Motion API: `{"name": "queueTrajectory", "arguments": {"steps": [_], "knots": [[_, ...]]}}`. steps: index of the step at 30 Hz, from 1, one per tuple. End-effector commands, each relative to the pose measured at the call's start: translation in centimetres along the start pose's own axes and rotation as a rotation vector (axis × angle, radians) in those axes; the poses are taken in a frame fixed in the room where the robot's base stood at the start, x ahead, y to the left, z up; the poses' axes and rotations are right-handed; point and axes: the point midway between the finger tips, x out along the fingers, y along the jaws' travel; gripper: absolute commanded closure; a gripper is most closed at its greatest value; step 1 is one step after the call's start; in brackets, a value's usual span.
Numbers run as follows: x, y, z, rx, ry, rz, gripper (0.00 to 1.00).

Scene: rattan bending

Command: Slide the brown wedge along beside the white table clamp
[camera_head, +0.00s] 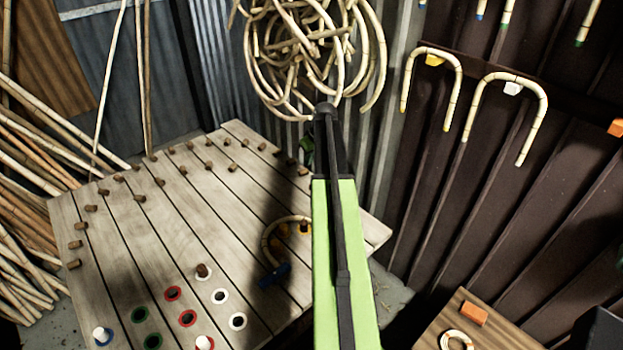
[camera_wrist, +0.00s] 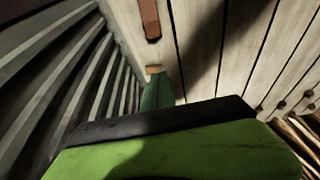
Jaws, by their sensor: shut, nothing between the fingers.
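In the wrist view a reddish-brown elongated piece (camera_wrist: 150,18) lies on the pale planked table; it may be the brown wedge, but its shape is cut off by the frame. My gripper (camera_wrist: 160,118) shows as a black and green end along the bottom of that view, shut, with nothing held. A dark green upright shape (camera_wrist: 157,92) stands just beyond it, with a small brown block (camera_wrist: 153,70) at its far end. In the head view my arm reaches over the table's right side and hides part of it. I cannot make out a white table clamp.
The planked table (camera_head: 110,245) carries several brown pegs, coloured rings and a bent cane (camera_head: 268,238) beside a blue piece (camera_head: 275,276). Corrugated wall stands close behind; cane coils (camera_head: 310,60) hang there. A small bench (camera_head: 440,325) with an orange-brown block (camera_head: 474,314) is at lower right.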

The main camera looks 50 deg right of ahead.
Motion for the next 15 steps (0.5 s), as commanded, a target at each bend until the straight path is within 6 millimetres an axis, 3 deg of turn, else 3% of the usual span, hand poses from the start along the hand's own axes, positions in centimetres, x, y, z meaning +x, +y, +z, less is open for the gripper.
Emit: {"name": "queueTrajectory", "arguments": {"steps": [8, 15], "knots": [[3.0, -0.1, 0.2, 0.0, -0.001, -0.001, 1.0], [8.3, -0.1, 0.3, 0.0, -0.001, -0.001, 1.0]]}}
